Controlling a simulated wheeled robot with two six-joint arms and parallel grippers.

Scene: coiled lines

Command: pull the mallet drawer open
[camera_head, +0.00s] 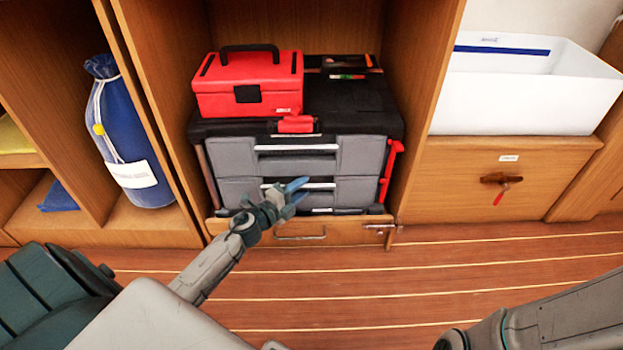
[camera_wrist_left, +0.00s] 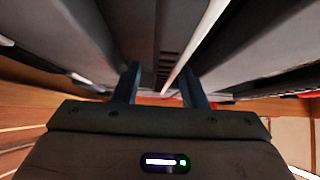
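A black and grey tool chest (camera_head: 358,110) stands in the middle wooden bay. It has an upper grey drawer (camera_head: 362,152) and a lower grey drawer (camera_head: 357,190), each with a pale strip across its middle; both look shut. No readable label shows which one is the mallet drawer. My left gripper (camera_head: 297,187) is at the front of the lower drawer, partly covering it. In the left wrist view its two fingers (camera_wrist_left: 160,84) are apart, and a pale strip (camera_wrist_left: 190,60) runs between them; I cannot tell whether they touch it. My right gripper is out of view.
A red toolbox (camera_head: 248,88) sits on the chest. Below is a wooden front with a metal handle (camera_head: 300,235) and a latch (camera_head: 382,228). At right are a white bin (camera_head: 520,95) and a wooden drawer with a toggle (camera_head: 500,179). A blue bag (camera_head: 133,140) stands left. The floor is clear.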

